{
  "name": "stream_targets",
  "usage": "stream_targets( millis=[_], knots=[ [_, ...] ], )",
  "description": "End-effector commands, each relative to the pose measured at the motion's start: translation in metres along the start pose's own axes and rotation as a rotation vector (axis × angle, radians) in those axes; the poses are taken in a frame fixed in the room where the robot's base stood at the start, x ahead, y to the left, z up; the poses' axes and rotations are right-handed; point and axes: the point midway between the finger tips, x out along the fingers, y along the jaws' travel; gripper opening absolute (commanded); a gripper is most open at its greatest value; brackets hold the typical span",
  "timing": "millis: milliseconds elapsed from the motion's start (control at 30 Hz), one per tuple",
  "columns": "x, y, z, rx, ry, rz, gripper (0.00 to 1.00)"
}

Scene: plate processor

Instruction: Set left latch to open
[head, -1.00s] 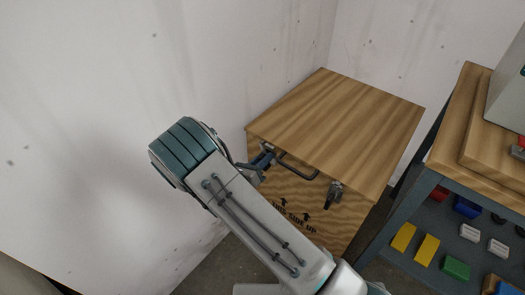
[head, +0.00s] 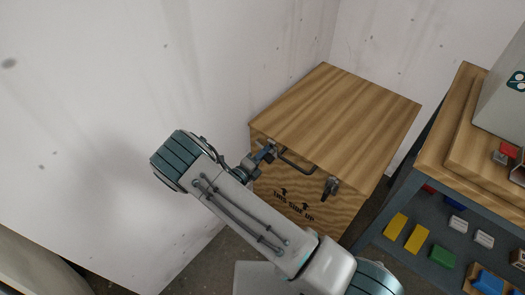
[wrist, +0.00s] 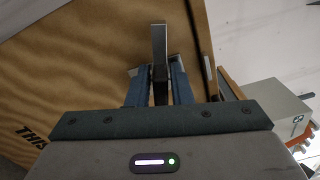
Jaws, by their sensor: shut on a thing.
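The wooden crate (head: 310,205) stands by the wall with its lid (head: 335,110) lying flat on top. The left latch (head: 271,145) is a small grey metal piece on the crate's front, near the lid edge. It also shows as a straight metal bar in the wrist view (wrist: 159,42). My gripper (head: 262,156) is at this latch. In the wrist view my blue fingers (wrist: 158,72) are shut on the latch's dark lower part, and the bar sticks out beyond the tips. The fingers partly hide the latch.
A curved handle (head: 297,168) sits on the crate front, right of the left latch. The right latch (head: 331,187) is farther right. A workbench (head: 440,165) with colored blocks on its lower shelf stands to the right. The wall is close on the left.

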Motion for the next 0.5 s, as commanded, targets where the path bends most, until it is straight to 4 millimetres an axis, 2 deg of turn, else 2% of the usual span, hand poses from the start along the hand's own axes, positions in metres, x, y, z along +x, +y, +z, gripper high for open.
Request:
stream_targets(
  millis=[500],
  knots=[
    [-0.0017, 0.003, -0.0001, -0.099, -0.001, 0.005, 0.0]
  ],
)
